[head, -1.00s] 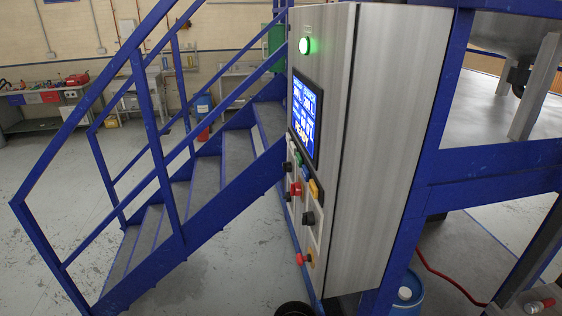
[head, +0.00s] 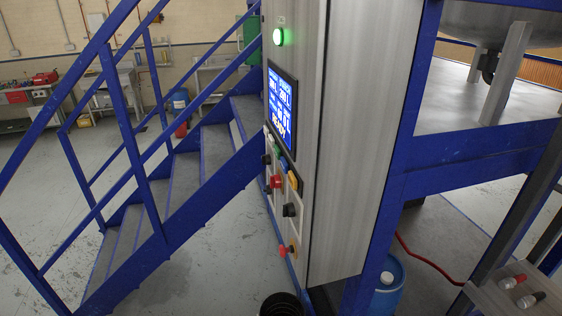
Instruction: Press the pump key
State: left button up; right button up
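The grey control cabinet (head: 350,150) stands in the middle of the head view, seen at a steep angle. Its front has a lit blue screen (head: 281,112) with white text and a lit green lamp (head: 278,37) above it. Below the screen are several buttons and knobs, among them a red one (head: 275,182), a black one (head: 290,210), a yellow one (head: 293,180) and a lower red one (head: 283,251). The labels are too small to read, so I cannot tell which is the pump key. Neither of my grippers is in view.
Blue metal stairs with a railing (head: 118,95) rise just left of the cabinet. A blue drum (head: 388,288) and a red hose (head: 425,264) are at the lower right. A dark round container (head: 281,304) stands at the bottom. Open floor lies under the stairs.

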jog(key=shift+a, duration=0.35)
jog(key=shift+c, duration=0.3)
